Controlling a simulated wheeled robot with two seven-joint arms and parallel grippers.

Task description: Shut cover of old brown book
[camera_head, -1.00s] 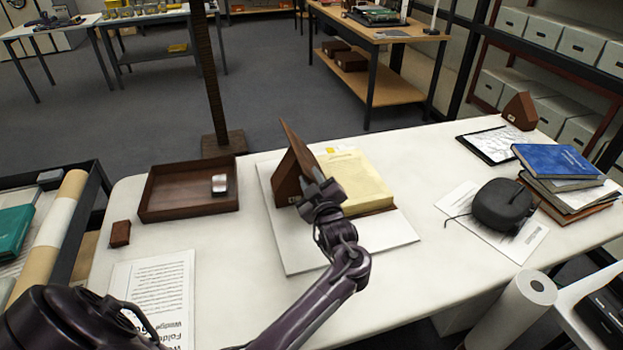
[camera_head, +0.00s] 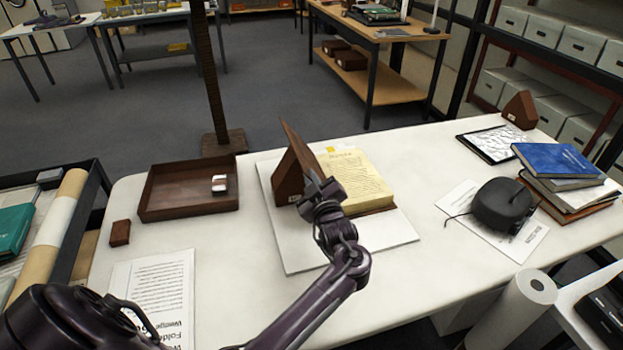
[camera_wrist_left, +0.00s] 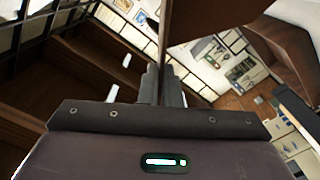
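The old brown book lies open on a white board (camera_head: 395,232) on the table, its yellowed page block (camera_head: 358,180) facing up. Its brown cover (camera_head: 298,145) stands raised and tilted at the left side of the pages. A brown wedge-shaped block (camera_head: 287,182) with a small label stands against the cover's left side. My left gripper (camera_head: 320,187) is at the cover's near edge and hides part of it. In the left wrist view the fingers (camera_wrist_left: 161,86) are close together, with the thin cover (camera_wrist_left: 164,40) running down between them. My right gripper is not in view.
A brown tray (camera_head: 165,212) holding a small pale item and a small brown block (camera_head: 120,233) are at left. A printed sheet (camera_head: 150,285) lies nearer. At right are a dark pouch (camera_head: 503,205), stacked books (camera_head: 558,162) and another wedge (camera_head: 520,110).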

